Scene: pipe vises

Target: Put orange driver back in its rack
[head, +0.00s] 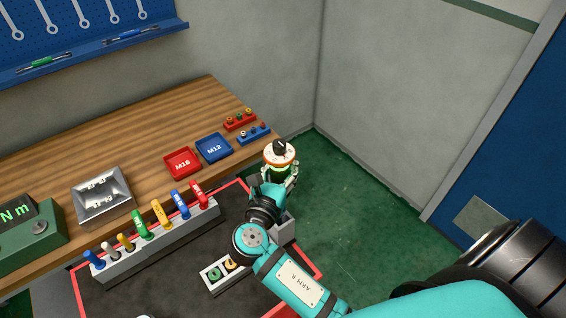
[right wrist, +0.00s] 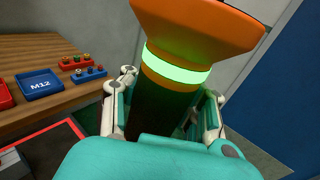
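The orange driver (head: 279,153) has a wide orange-and-white top with a black knob and a green band. It stands roughly upright at my right gripper (head: 278,183). In the right wrist view, its orange head (right wrist: 195,30) and glowing green band (right wrist: 177,66) fill the top, with the dark body between the fingers. The fingers sit close on both sides of the body and look shut on it. The body's lower end is hidden. A grey rack (head: 150,249) holds several coloured handles upright on the black mat. My left gripper is not in view.
A grey block (head: 284,229) is partly hidden behind my right arm. A small tray (head: 210,282) with round parts sits on the mat. Red M16 (head: 182,163) and blue M12 (head: 214,148) trays lie on the wooden bench. Green floor is open at right, before the walls.

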